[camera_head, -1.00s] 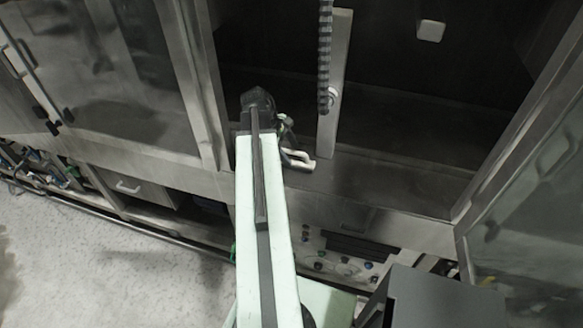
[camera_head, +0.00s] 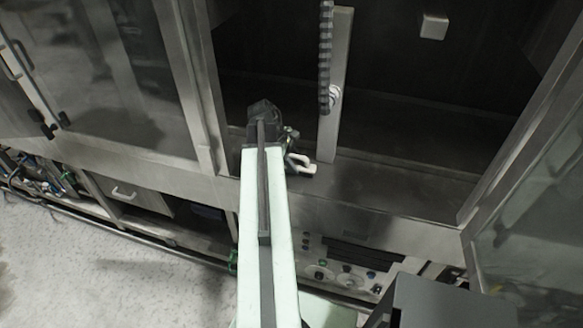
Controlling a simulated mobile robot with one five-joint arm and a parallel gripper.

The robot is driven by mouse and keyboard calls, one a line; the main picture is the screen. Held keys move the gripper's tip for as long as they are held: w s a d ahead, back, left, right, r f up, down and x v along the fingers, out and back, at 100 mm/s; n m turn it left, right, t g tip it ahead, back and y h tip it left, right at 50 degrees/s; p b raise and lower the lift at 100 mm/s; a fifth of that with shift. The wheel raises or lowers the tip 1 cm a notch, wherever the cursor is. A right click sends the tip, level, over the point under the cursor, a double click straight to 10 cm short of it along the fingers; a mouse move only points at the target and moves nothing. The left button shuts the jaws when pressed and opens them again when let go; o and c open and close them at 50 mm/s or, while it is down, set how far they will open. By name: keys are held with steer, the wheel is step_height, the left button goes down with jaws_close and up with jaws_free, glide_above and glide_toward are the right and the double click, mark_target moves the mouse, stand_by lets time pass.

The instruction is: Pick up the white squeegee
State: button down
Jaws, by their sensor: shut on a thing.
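My arm reaches forward to the sill of the open washer bay. My gripper (camera_head: 291,139) is at its far end, just right of the dark wrist, and mostly hidden by it. The white squeegee (camera_head: 302,164) shows as a small pale piece just below and right of the gripper. The gripper is shut on it. The rest of the squeegee and the exact grip are hidden by the arm and wrist. Whether the squeegee touches the sill cannot be told.
A light upright bar (camera_head: 335,100) stands just right of the gripper, with a ribbed dark hose (camera_head: 325,60) before it. A white block (camera_head: 434,26) is on the back wall. A glass door (camera_head: 120,75) is at left, another panel at right. The bay's right side is clear.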

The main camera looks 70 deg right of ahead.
steer(key=shift+r, duration=0.1)
step_height(320, 180, up, 10)
steer(key=p, duration=1)
steer(key=c, duration=1.9)
jaws_free()
jaws_close()
step_height(320, 180, down, 8)
steer(key=b, duration=0.8)
steer(key=shift+r+p, duration=0.2)
steer(key=shift+p, duration=0.1)
